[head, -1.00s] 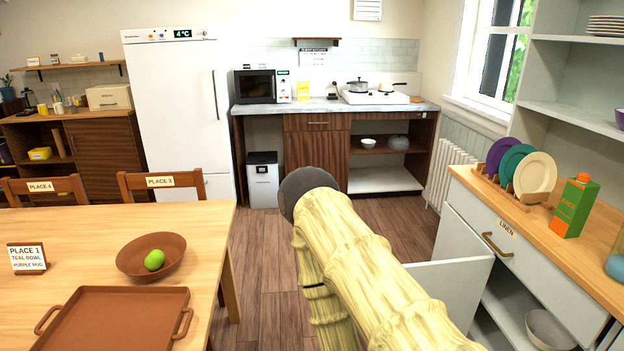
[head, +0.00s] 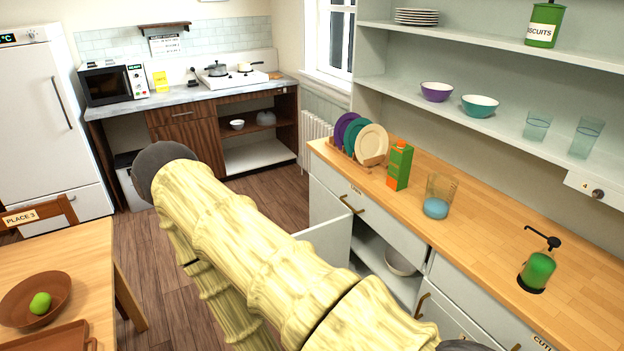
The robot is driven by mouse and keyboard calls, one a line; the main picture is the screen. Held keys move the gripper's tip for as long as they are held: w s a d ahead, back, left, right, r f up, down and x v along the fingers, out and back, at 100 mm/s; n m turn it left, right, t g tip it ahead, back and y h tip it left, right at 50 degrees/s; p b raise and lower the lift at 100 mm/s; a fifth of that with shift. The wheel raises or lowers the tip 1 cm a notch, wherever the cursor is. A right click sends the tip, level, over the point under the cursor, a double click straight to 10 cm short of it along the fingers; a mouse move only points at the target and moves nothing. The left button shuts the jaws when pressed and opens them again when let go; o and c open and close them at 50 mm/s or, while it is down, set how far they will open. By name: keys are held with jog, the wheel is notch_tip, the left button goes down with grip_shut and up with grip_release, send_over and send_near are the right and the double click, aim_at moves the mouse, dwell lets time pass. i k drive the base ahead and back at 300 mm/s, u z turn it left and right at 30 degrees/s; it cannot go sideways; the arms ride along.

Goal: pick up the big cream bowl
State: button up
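A pale cream-grey bowl (head: 402,263) sits inside the open lower cabinet on the right. It is partly hidden by the cabinet front and by my arm, so its full size cannot be told. A small white bowl (head: 237,124) and a grey round vessel (head: 266,117) stand on the open shelf under the far counter. My arm crosses the middle of the head view, but my gripper is not in view.
An open white cabinet door (head: 325,241) juts into the floor space beside my arm. The wooden worktop (head: 470,243) holds a plate rack, a green carton (head: 399,166), a glass (head: 438,196) and a soap dispenser (head: 537,268). A dining table (head: 85,290) stands at left.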

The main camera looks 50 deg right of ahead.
aim_at(400, 266)
jog(key=u, duration=0.2)
jog(key=k, duration=0.15)
jog(key=z, duration=0.85)
jog(key=i, duration=4.8)
jog(key=z, duration=4)
